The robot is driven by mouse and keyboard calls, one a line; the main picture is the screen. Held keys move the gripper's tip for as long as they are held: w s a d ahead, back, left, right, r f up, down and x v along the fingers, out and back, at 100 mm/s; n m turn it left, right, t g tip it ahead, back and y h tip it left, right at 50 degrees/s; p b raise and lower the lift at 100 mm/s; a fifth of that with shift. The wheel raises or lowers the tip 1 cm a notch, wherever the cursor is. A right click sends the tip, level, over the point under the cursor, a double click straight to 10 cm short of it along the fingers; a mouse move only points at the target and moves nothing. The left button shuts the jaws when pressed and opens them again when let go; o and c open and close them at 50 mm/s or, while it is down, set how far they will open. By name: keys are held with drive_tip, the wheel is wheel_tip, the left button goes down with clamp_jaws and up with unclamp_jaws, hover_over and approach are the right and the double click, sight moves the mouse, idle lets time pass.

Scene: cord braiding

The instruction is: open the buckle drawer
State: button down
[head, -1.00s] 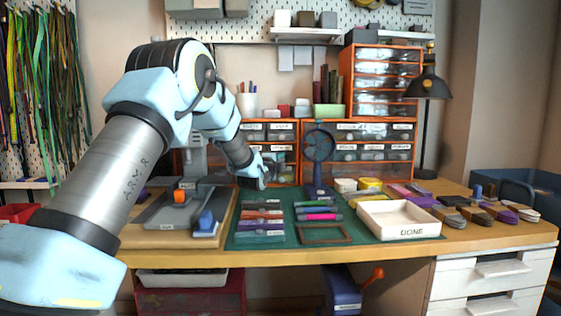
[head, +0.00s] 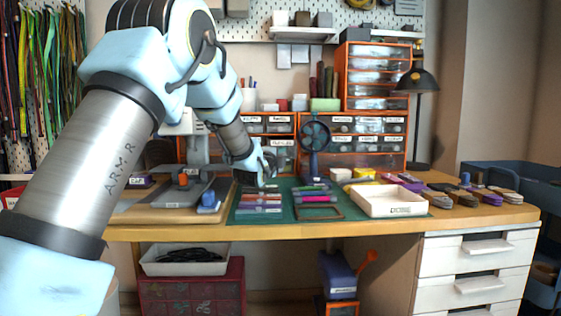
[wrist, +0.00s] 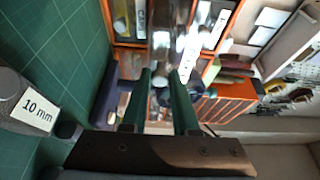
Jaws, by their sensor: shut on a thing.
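The orange drawer cabinet (head: 297,141) stands at the back of the bench with rows of clear, labelled drawers. My gripper (head: 266,172) is in front of its lower left part, above the back edge of the green mat. In the wrist view, my gripper's green fingers (wrist: 163,74) point at the drawer fronts and are shut on a small shiny piece at a drawer front, apparently the buckle drawer (wrist: 160,42). The fingers partly hide it. Its label is too blurred to read, and I cannot tell how far the drawer stands out.
Strips and markers lie on the green mat (head: 285,212). A white tray (head: 389,203) is at right, with cord bundles (head: 478,197) beyond it. A press (head: 180,190) is at left. A block marked 10 mm (wrist: 35,110) shows close by.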

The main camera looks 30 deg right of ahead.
drive_tip(key=shift+s, duration=0.1)
drive_tip(key=c, duration=0.7)
unclamp_jaws()
drive_tip(key=shift+a, duration=0.1)
drive_tip(key=v, duration=1)
drive_tip(key=shift+s+a, duration=0.25)
drive_tip(key=shift+a, duration=0.05)
